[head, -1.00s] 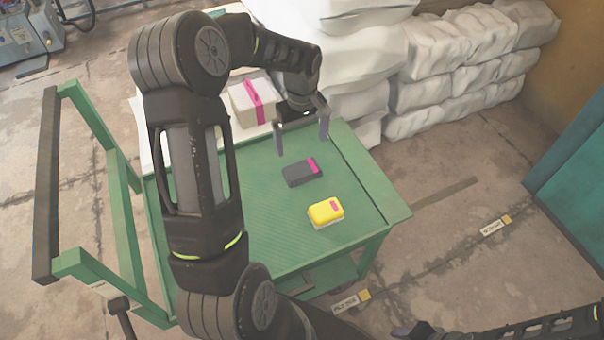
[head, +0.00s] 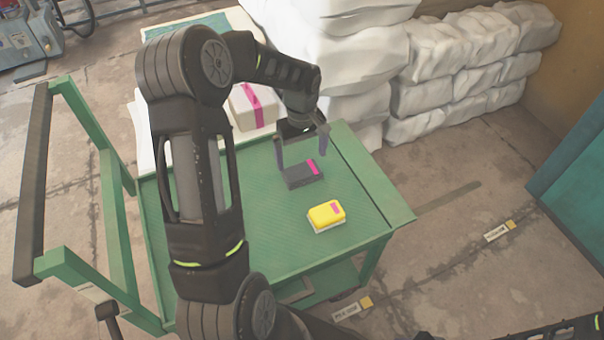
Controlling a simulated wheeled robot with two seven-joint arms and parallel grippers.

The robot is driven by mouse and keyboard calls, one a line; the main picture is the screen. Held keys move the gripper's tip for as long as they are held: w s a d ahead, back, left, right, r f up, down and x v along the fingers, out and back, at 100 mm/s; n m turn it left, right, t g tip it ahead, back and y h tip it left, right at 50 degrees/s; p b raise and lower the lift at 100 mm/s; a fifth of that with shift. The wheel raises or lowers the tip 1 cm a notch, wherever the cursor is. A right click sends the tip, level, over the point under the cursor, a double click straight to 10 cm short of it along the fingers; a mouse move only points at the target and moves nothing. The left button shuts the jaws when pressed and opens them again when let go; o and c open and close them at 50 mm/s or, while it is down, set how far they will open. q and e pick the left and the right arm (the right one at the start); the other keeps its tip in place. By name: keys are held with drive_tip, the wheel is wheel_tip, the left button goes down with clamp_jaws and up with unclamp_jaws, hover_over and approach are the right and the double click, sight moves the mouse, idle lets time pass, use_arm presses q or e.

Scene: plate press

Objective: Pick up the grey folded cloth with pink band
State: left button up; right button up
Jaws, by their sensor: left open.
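The grey folded cloth with a pink band (head: 298,177) lies flat on the green cart top (head: 275,240). Its pink band is at its right end. My left gripper (head: 302,168) points down at the cloth with its jaws open. One finger is near the cloth's left end and the other near its right end. I cannot tell whether the fingers touch it. Of my right arm only a dark part shows at the bottom right corner; its gripper is out of view.
A yellow and white block with a pink mark (head: 326,215) lies just in front of the cloth. A white bundle with a pink band (head: 250,107) stands at the cart's back. White sacks (head: 340,60) are stacked behind. The cart's handle (head: 32,190) rises at left.

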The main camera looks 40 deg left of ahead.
sight(302, 171)
use_arm(q)
drive_tip(key=shift+s+d+f+b, duration=0.15)
drive_tip(key=shift+f+b, duration=0.35)
drive_tip(key=shift+f, duration=2.05)
drive_tip(key=shift+c, duration=0.6)
drive_tip(key=c, duration=0.9)
drive_tip(key=shift+r, duration=0.1)
wheel_tip(302, 171, up, 10)
drive_tip(key=shift+f+p, duration=0.1)
drive_tip(key=shift+p, duration=0.75)
